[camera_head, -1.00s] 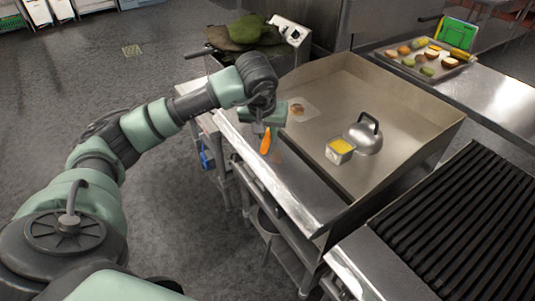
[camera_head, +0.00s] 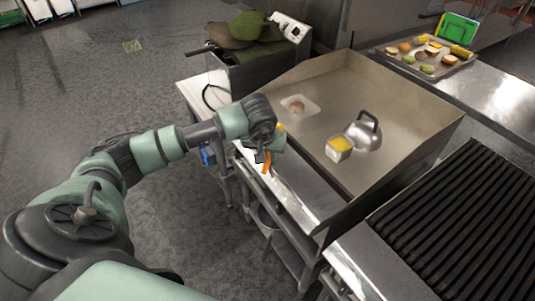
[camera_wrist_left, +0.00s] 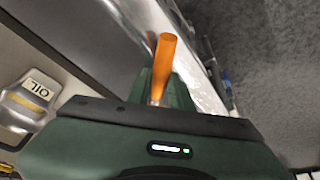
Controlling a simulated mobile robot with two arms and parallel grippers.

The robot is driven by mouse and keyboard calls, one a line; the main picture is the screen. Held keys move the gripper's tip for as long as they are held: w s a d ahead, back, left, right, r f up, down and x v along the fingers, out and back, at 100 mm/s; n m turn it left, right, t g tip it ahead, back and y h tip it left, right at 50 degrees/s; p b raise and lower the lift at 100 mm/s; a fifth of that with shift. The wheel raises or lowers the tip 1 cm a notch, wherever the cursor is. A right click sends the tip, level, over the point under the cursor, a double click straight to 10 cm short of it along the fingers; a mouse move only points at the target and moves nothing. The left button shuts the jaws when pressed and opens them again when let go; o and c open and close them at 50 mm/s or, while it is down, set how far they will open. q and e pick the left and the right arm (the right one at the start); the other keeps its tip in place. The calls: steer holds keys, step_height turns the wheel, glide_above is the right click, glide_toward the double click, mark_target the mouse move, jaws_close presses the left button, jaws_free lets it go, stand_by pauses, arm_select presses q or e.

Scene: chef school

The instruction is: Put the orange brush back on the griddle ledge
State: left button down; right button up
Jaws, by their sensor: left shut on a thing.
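The orange brush (camera_head: 267,164) is held in my left gripper (camera_head: 263,155) just over the griddle's front ledge (camera_head: 292,196). In the left wrist view the brush's orange handle (camera_wrist_left: 166,58) sticks out past the gripper (camera_wrist_left: 160,95), above the shiny ledge. The far end of the brush is mostly hidden by the gripper. I cannot tell whether the brush touches the ledge. My right gripper is not in view.
On the griddle (camera_head: 310,135) are a metal dome (camera_head: 364,136), a container of yellow stuff (camera_head: 339,148) and a pale square with a patty (camera_head: 297,105). An OIL-labelled container (camera_wrist_left: 28,100) shows in the wrist view. A ridged grill (camera_head: 460,220) stands at right.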

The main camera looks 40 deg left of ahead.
arm_select(q)
steer(key=c, duration=1.3)
jaws_free()
steer(key=shift+b+v, duration=0.7)
steer(key=shift+v, duration=5.35)
